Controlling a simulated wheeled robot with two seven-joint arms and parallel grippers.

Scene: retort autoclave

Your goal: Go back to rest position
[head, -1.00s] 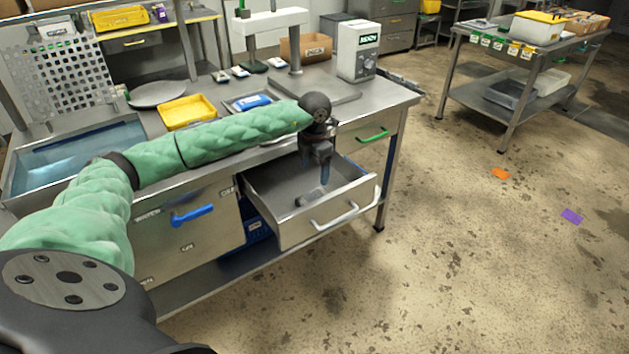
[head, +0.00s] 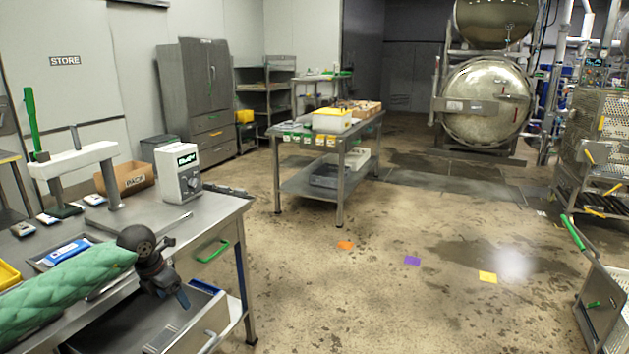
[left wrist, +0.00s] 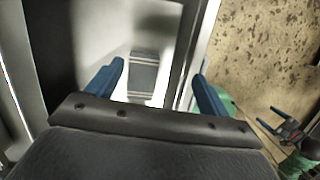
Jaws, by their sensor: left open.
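My left gripper (head: 178,292) is at the end of my green-sleeved arm, over the open drawer (head: 212,342) at the front of the steel bench. In the left wrist view its two blue fingers (left wrist: 158,72) are apart with nothing between them. A small grey ribbed object (left wrist: 143,76) lies on the drawer floor below the fingers, apart from them. My right gripper (left wrist: 284,130) shows small and dark at the right edge of the left wrist view, beside a green sleeve.
The steel bench (head: 222,206) holds a white boxy device (head: 178,173), a cardboard box (head: 126,180) and a blue packet (head: 66,254). A steel cart (head: 340,185) stands beyond. A round autoclave door (head: 485,103) is at the back. Open floor lies between, with coloured markers.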

